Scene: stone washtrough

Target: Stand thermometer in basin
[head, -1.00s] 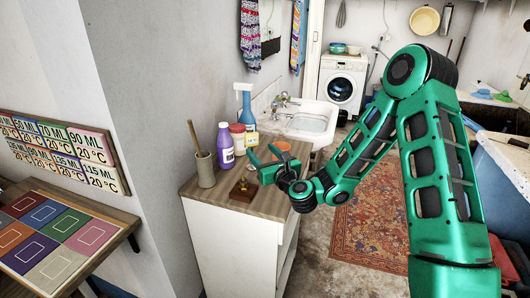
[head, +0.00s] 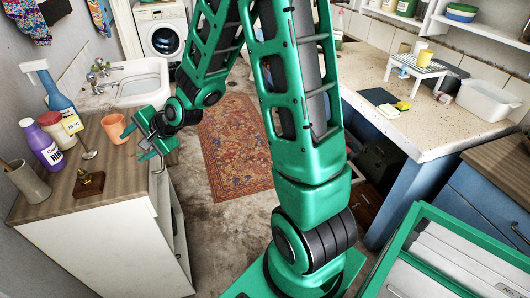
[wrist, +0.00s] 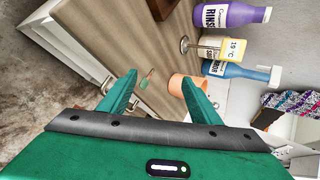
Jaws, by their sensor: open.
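A small thin stick with a teal end and a brownish end (wrist: 147,80) lies on the wooden cabinet top in the wrist view, between my fingers' lines. It may be the thermometer; it is too small to be sure. In the head view my gripper hides that spot. My gripper (head: 150,148) is open and empty at the cabinet top's right edge, beside the orange cup (head: 114,128). Its two green fingers also show in the wrist view (wrist: 157,100). A white washbasin (head: 140,88) with taps stands behind the cabinet. A white rectangular tub (head: 487,101) sits on the right counter.
The cabinet top (head: 120,163) also holds a purple bottle (head: 43,147), a blue spray bottle (head: 62,100), a labelled container (head: 62,127), a metal stand (head: 89,154), a brass piece on a wooden block (head: 88,183) and a beige pot (head: 28,182). The rug (head: 235,145) is clear.

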